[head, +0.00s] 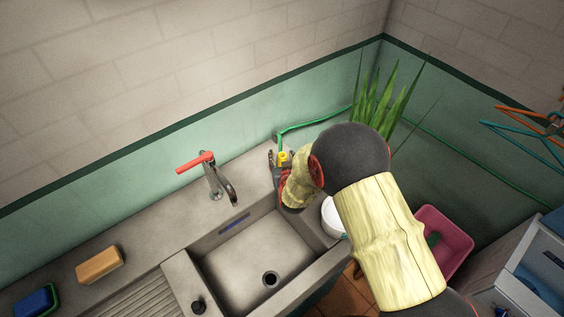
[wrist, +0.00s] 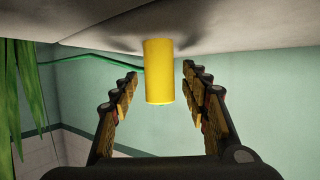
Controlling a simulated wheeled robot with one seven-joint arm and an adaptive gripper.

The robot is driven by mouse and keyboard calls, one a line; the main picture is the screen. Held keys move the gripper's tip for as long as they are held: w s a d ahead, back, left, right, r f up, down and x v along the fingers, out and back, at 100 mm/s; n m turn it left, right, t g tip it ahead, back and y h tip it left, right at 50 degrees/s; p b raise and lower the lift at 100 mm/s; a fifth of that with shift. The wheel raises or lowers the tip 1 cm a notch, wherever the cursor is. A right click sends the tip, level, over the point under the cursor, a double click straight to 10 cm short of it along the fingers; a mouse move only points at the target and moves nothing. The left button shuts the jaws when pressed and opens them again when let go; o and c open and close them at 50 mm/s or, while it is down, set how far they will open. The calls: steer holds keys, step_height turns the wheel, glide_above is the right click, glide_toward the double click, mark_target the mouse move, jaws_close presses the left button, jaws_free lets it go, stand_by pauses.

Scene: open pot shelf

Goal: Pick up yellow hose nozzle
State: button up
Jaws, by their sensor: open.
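The yellow hose nozzle (wrist: 159,72) is a plain cylinder in the middle of the wrist view, which shows the scene upside down with the counter at the top. It stands on the grey counter. My gripper (wrist: 160,92) is open, with one finger on each side of the nozzle and a visible gap on both sides. In the head view the nozzle (head: 285,158) is a small yellow patch at the counter's back right corner, partly hidden by my gripper (head: 277,166). The nozzle's far end meets the counter in shadow.
A grey sink (head: 250,255) and a red-handled tap (head: 212,178) lie left of my gripper. A green hose (head: 310,124) runs along the wall behind. A leafy plant (head: 385,100), white bowl (head: 331,220) and pink tub (head: 455,248) are to the right. A tan sponge (head: 100,264) sits far left.

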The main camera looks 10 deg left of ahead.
steer(key=shift+c, duration=0.7)
jaws_close()
